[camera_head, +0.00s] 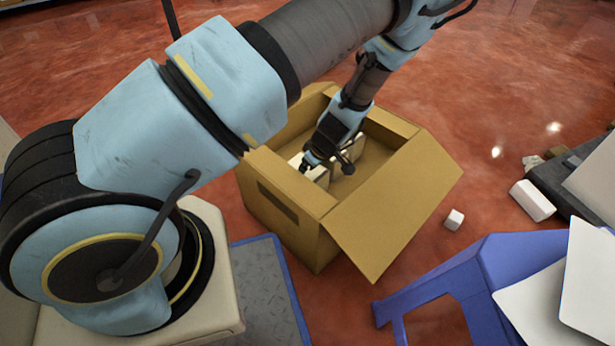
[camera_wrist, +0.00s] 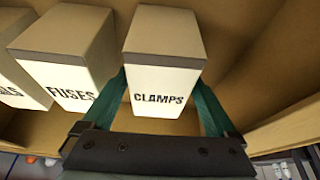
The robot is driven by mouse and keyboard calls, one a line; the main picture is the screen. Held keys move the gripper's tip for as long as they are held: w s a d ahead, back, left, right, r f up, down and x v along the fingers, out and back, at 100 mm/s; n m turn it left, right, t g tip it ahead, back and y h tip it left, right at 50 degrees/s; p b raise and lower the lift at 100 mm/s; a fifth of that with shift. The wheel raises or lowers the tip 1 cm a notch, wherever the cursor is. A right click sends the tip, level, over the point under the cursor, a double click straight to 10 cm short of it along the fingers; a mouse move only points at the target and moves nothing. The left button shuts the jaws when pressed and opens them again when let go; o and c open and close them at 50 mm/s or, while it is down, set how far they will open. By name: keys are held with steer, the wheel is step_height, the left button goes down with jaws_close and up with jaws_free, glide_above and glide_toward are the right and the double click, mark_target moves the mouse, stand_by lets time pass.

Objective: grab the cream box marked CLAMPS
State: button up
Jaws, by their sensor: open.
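The cream box marked CLAMPS (camera_wrist: 163,62) stands in the middle of the wrist view, with a grey-brown top. My gripper (camera_wrist: 162,95) is open, with one green finger on each side of this box. I cannot tell whether the fingers touch it. In the head view my gripper (camera_head: 327,165) is down inside an open cardboard box (camera_head: 290,185). Cream boxes show only in part there, and their labels cannot be read.
A cream box marked FUSES (camera_wrist: 68,52) stands close to the left of the CLAMPS box. Another labelled box (camera_wrist: 18,72) is farther left. A blue stool-like object (camera_head: 480,275) stands at the lower right.

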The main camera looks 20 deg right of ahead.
steer(key=c, duration=1.4)
steer(key=shift+r, duration=0.1)
